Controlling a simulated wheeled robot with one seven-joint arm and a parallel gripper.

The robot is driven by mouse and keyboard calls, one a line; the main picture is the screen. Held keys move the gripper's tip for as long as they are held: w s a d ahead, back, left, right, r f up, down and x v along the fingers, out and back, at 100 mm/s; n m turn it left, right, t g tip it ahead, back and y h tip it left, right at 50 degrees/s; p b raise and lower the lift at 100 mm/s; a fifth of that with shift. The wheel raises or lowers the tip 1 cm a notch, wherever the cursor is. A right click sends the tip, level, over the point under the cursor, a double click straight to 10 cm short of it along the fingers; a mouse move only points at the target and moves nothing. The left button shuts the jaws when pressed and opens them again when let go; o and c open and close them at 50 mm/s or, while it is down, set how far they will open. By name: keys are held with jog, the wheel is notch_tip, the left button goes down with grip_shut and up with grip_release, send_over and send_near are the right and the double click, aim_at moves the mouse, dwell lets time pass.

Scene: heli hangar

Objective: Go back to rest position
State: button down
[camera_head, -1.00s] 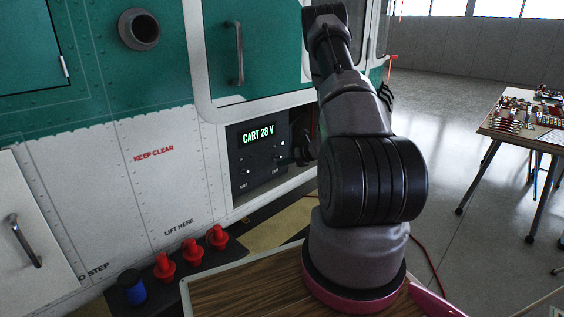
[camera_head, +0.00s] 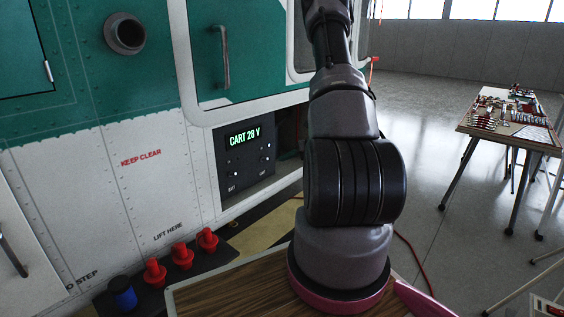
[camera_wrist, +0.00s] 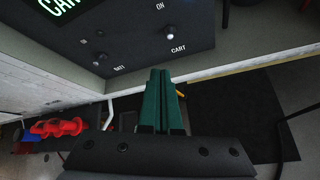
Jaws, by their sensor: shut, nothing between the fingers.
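My gripper (camera_wrist: 161,86) shows in the wrist view, its two green fingers together with nothing between them. It is in the air below and in front of the dark switch panel. In the head view my arm rises from its pink-rimmed base and the gripper is out of sight. The switch panel (camera_head: 247,158) has a green display reading "CART 28 V" and small toggles labelled BAT and CART. The panel also shows in the wrist view (camera_wrist: 140,25), with its toggles apart from the fingers.
The white and green helicopter side (camera_head: 140,190) stands close on the left. Several red plugs (camera_head: 182,256) and a blue one (camera_head: 122,292) sit on a dark ledge. A table with parts (camera_head: 500,122) stands at the right. The floor between is open, with a red cable (camera_head: 415,260).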

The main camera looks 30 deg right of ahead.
dwell(0.4)
jog(key=s+a+r+n+g+y, duration=0.1)
jog(key=s+a+r+n+g, duration=0.15)
jog(key=a+r+n, duration=0.6)
jog(key=s+a+r+n+g+y, duration=0.1)
jog(key=s+a+r+n, duration=0.4)
jog(key=a+r, duration=0.65)
jog(key=s+a+r+n+h, duration=0.1)
jog(key=s+r+n+h, duration=0.2)
jog(key=s+r+n, duration=0.5)
jog(key=s+a+r+n+t+h, duration=0.1)
jog(key=s+a+r+n+h, duration=0.1)
jog(key=s+r+n, duration=0.6)
jog(key=s+n, duration=0.2)
jog(key=s, duration=0.3)
jog(key=shift+r+n+h, duration=0.2)
jog(key=shift+n+h, duration=0.15)
jog(key=shift+h, duration=0.05)
jog(key=shift+w+a, duration=0.1)
